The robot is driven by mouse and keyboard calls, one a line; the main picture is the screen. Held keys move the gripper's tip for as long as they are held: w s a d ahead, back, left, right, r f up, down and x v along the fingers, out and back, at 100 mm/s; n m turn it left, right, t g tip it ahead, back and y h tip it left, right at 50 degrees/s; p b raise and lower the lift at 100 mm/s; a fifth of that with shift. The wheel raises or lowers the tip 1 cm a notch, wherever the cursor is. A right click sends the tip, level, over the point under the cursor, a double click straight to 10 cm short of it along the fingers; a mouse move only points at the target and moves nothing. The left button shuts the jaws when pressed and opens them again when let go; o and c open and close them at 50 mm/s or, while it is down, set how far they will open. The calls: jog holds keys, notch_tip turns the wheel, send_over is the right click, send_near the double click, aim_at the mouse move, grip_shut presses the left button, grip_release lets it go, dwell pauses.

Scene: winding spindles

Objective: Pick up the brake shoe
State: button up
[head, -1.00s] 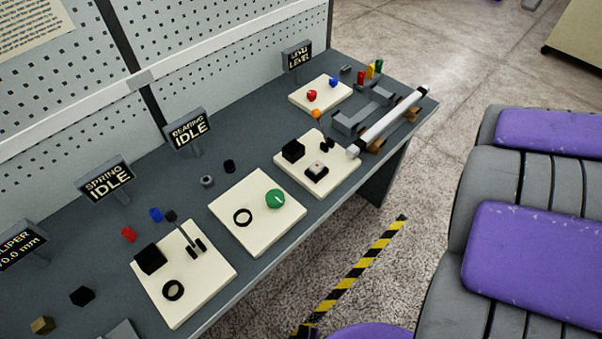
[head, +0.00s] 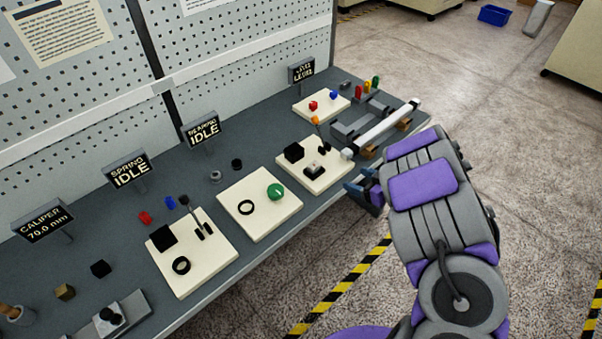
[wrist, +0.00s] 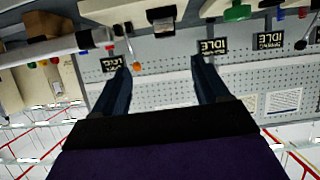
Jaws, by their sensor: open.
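No part is marked as the brake shoe, and I cannot tell which one it is. Loose small parts on the grey bench (head: 215,290) include a black block (head: 101,268), a brown block (head: 65,291), a red piece (head: 145,217), a blue piece (head: 170,202) and a dark ring (head: 215,176). My gripper (head: 363,190) is off the bench's front edge, near the pale plate with a black box and a switch (head: 316,185). In the wrist view my gripper (wrist: 160,65) is open, with nothing between its fingers.
Pale plates carry a green knob (head: 275,191) and a black ring (head: 181,265). Signs (head: 128,170) and a pegboard (head: 240,60) stand behind.

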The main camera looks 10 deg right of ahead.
jog(key=a, duration=0.2)
jog(key=b, duration=0.2)
send_near(318, 167)
jog(key=x, duration=0.3)
jog(key=shift+a, duration=0.25)
jog(key=shift+w+a, duration=0.25)
jog(key=shift+a, duration=0.1)
jog(key=shift+y, duration=0.3)
jog(key=x, duration=0.1)
jog(key=b+x, duration=0.1)
jog(key=x, duration=0.1)
jog(key=b+x, duration=0.1)
jog(key=x, duration=0.1)
jog(key=shift+w+d+f, duration=0.1)
jog(key=shift+d+f, duration=0.2)
jog(key=shift+r, duration=0.1)
jog(key=shift+c, duration=0.4)
grip_shut()
